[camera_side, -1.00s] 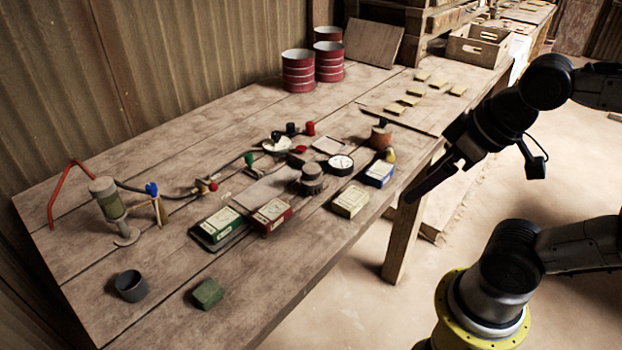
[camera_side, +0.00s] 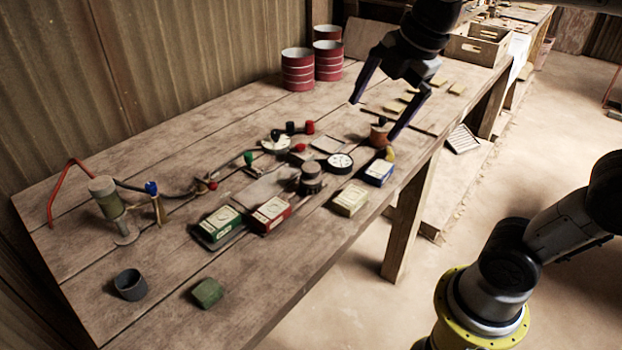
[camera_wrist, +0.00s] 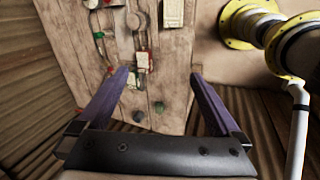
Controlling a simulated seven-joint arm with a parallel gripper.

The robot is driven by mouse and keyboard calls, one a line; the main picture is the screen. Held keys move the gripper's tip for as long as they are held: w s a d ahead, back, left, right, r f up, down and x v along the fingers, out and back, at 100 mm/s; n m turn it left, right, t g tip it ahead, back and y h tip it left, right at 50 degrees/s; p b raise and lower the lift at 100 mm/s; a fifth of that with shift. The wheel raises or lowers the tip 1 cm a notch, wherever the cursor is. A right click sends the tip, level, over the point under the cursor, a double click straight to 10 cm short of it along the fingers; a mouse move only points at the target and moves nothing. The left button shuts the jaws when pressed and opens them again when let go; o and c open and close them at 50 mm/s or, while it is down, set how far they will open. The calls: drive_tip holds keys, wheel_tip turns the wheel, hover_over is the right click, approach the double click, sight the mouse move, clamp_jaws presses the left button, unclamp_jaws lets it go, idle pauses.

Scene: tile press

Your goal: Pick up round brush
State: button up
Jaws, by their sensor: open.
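My gripper (camera_side: 374,120) is open and empty, with its two long fingers spread and pointing down above the far right part of the bench. In the side view its fingertips appear near a round brown piece with a dark knob (camera_side: 380,136), which may be the round brush. A dark round knobbed piece (camera_side: 311,180) beside the dial gauge could also be it; I cannot tell which. In the wrist view both fingers (camera_wrist: 160,75) are apart with nothing between them, and neither knobbed piece can be made out clearly.
Green (camera_side: 221,224) and red (camera_side: 271,214) boxes lie further left. Red drums (camera_side: 298,70) stand at the back.

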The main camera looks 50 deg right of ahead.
drive_tip(key=w+d+f+n+g, duration=0.1)
drive_tip(key=w+n, duration=0.3)
drive_tip(key=w, duration=0.4)
drive_tip(key=n+g, duration=0.2)
drive_tip(key=n, duration=0.1)
hover_over(311, 177)
drive_tip(key=s, duration=0.1)
wheel_tip(311, 177, down, 6)
drive_tip(key=shift+g, duration=0.7)
drive_tip(key=f, duration=0.4)
drive_tip(key=w+f, duration=0.1)
drive_tip(key=f, duration=0.4)
drive_tip(key=w+d+f, duration=0.1)
drive_tip(key=f, duration=0.4)
drive_tip(key=shift+w+f, duration=0.1)
drive_tip(key=shift+d+f, duration=0.1)
drive_tip(key=shift+f, duration=2.75)
drive_tip(key=shift+c, duration=0.2)
drive_tip(key=c, duration=1.4)
drive_tip(key=shift+o, duration=0.2)
drive_tip(key=shift+r, duration=0.1)
